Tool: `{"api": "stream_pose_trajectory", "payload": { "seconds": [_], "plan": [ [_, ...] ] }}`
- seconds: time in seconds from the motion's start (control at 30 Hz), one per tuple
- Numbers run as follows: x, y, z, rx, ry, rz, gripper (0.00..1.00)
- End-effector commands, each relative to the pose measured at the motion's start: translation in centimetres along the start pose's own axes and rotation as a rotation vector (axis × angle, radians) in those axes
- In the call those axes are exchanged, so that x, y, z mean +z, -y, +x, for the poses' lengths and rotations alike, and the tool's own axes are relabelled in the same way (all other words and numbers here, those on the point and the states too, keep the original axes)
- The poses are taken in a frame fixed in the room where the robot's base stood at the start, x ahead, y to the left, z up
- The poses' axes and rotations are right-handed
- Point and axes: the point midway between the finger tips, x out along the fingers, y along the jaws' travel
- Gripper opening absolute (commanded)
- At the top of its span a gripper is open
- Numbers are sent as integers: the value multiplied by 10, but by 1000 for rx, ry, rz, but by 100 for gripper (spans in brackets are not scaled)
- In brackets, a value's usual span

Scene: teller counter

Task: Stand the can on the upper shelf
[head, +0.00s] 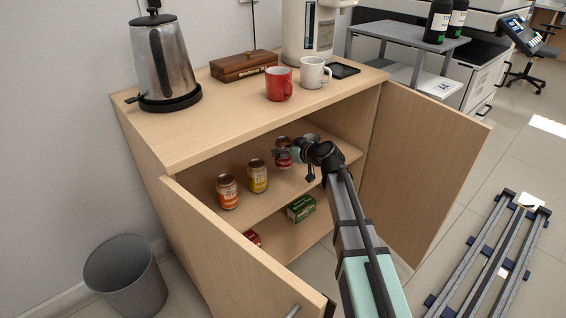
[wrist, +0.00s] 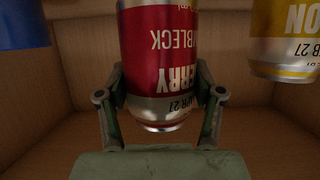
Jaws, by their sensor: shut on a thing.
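A red can (head: 283,153) with a silver rim is inside the open cabinet, at the level of the upper shelf (head: 310,175). My gripper (head: 291,154) reaches in from the right and is shut on it. In the wrist view the red can (wrist: 158,60) sits between the two fingers of my gripper (wrist: 160,95), its label lettering upside down in the picture. The can looks upright in the head view. I cannot tell whether its base touches the shelf.
A yellow can (head: 258,176) and an orange can (head: 228,191) stand on the upper shelf to the left. A blue thing (wrist: 25,25) shows in the wrist view. A green box (head: 301,208) lies below. Open doors (head: 415,165) flank the cabinet; mugs and a kettle (head: 162,60) are on top.

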Motion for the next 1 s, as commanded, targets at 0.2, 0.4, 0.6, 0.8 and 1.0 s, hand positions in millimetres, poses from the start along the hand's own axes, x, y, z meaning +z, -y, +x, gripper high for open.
{"api": "stream_pose_trajectory", "payload": {
  "seconds": [0.2,0.4,0.6,0.8,1.0],
  "plan": [
    [19,0,8,1,-1,1,7],
    [36,0,15,2,-2,1,7],
    [35,0,15,2,-2,0,7],
    [39,0,16,1,-1,0,70],
    [38,0,16,1,-1,0,92]
  ]
}}
